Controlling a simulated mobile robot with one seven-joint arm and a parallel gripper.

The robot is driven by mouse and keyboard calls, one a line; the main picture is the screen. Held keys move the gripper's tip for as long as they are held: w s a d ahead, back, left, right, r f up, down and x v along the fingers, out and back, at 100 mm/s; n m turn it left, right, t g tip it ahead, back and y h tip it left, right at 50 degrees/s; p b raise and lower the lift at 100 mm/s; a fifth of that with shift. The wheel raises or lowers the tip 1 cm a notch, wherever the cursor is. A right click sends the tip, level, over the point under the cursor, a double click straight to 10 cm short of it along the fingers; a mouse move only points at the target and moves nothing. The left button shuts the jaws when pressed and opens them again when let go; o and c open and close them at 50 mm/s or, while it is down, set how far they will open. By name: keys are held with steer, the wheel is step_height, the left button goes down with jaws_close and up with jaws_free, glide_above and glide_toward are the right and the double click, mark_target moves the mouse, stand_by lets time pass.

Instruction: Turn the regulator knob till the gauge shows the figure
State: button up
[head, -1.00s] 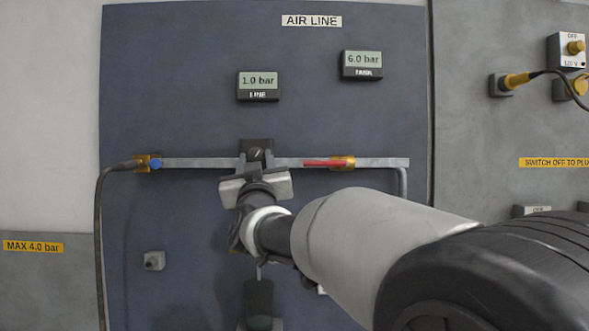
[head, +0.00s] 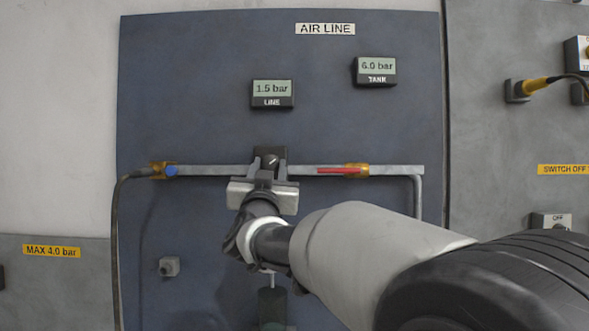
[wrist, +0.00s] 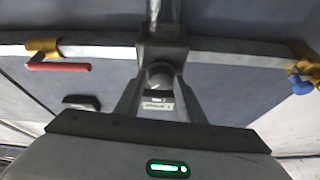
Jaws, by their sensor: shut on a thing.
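The line gauge (head: 272,91) reads 1.5 bar in the head view. The regulator (head: 267,154) is a dark block in the middle of the grey pipe, with a pale mark on its face. My gripper (head: 268,175) is in front of it and hides part of it. In the wrist view, my gripper (wrist: 160,82) has its two fingers on either side of the round regulator knob (wrist: 160,70) and is shut on it. A small display shows between the fingers there, too small to read surely.
The tank gauge (head: 376,68) reads 6.0 bar. A yellow label (head: 51,251) says MAX 4.0 bar. A red valve lever (head: 338,171) lies along the pipe right of the regulator. A blue-handled fitting (head: 171,171) and dark hose (head: 117,240) are at left.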

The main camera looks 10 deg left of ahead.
steer(key=o, duration=0.9)
steer(key=shift+s, duration=0.1)
steer(key=v, duration=1.7)
steer(key=shift+s, duration=0.15)
